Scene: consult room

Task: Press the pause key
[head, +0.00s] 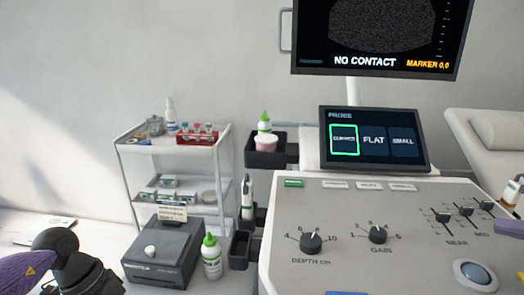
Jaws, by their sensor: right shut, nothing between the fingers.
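The ultrasound console (400,220) fills the right half of the head view. Along its upper edge are a green key (294,183) and several pale keys, the left one (335,184), the middle one (369,185) and the right one (403,187). Their lettering is too small to read, so I cannot tell which is the pause key. A blue key (346,293) is cut off by the bottom edge.
A touch screen (374,138) stands behind the keys, below a monitor (380,32) reading NO CONTACT. The depth knob (311,242), gain knob (378,234) and trackball (475,273) rise from the panel. A bottle (212,257), grey box (165,254) and trolley (170,148) stand left.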

